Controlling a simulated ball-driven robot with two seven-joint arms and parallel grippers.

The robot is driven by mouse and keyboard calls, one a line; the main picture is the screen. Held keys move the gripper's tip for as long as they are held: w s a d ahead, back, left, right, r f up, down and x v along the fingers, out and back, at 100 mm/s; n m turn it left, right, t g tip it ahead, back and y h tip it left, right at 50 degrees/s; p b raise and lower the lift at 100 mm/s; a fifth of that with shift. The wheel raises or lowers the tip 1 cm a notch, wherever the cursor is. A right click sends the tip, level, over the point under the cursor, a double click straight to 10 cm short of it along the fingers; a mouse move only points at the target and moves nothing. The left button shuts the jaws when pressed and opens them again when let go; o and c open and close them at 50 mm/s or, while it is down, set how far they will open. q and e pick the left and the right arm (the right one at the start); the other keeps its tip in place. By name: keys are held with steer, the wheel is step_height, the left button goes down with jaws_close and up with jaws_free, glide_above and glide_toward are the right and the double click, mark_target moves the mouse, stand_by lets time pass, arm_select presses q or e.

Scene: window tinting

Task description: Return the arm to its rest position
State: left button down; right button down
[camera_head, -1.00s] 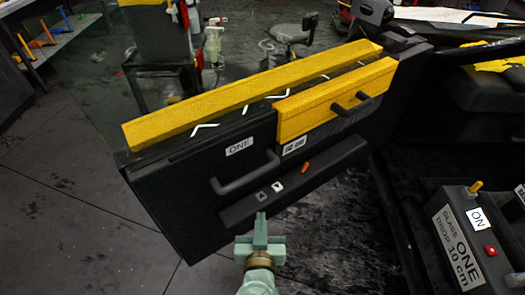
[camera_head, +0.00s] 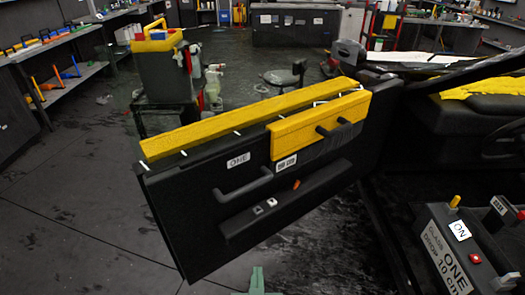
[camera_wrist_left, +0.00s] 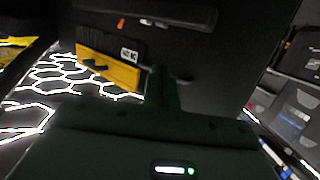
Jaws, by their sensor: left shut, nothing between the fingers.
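My left gripper (camera_head: 257,278) shows at the bottom edge of the head view, below the car door and apart from it. Its fingers are together and empty; only the tip end shows there. In the left wrist view the dark gripper (camera_wrist_left: 163,88) points toward the door. The dark door panel (camera_head: 190,215) stands open, with a grab handle (camera_head: 243,186) and an armrest with small switches (camera_head: 265,208). My right gripper is not in view.
A yellow strip (camera_head: 240,118) and a yellow box with handles (camera_head: 300,140) sit on the door. A control box marked ONE (camera_head: 455,260) stands at the right. A cart with a yellow-handled caddy (camera_head: 165,75) stands behind. The floor at left is clear.

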arm_select(q)
steer(key=s+a+f+m, duration=0.1)
steer(key=a+f+m, duration=0.25)
steer(key=a, duration=0.95)
steer(key=s+a+f+m, duration=0.1)
steer(key=a+f+m, duration=0.25)
steer(key=a, duration=1.05)
steer(key=s+a+f+m+g+h, duration=0.1)
steer(key=s+a+f+m, duration=0.1)
steer(key=s+a+f, duration=0.3)
steer(key=s+a+f+g+y, duration=0.2)
steer(key=s+a+f+g, duration=0.6)
steer(key=s+a+f, duration=0.65)
steer(key=s+a+n+g+y, duration=0.3)
steer(key=s+a+g+y, duration=0.15)
steer(key=s+a, duration=1.15)
steer(key=s+d+f+h, duration=0.1)
steer(key=s+d+f, duration=0.1)
steer(key=d, duration=1)
steer(key=s+d+f+n+g+h, duration=0.1)
steer(key=d+f, duration=0.3)
steer(key=d, duration=0.9)
steer(key=s+d+f+n+g+h, duration=0.1)
steer(key=s+d+f+h, duration=0.2)
steer(key=d, duration=1)
steer(key=shift+s+d, duration=0.25)
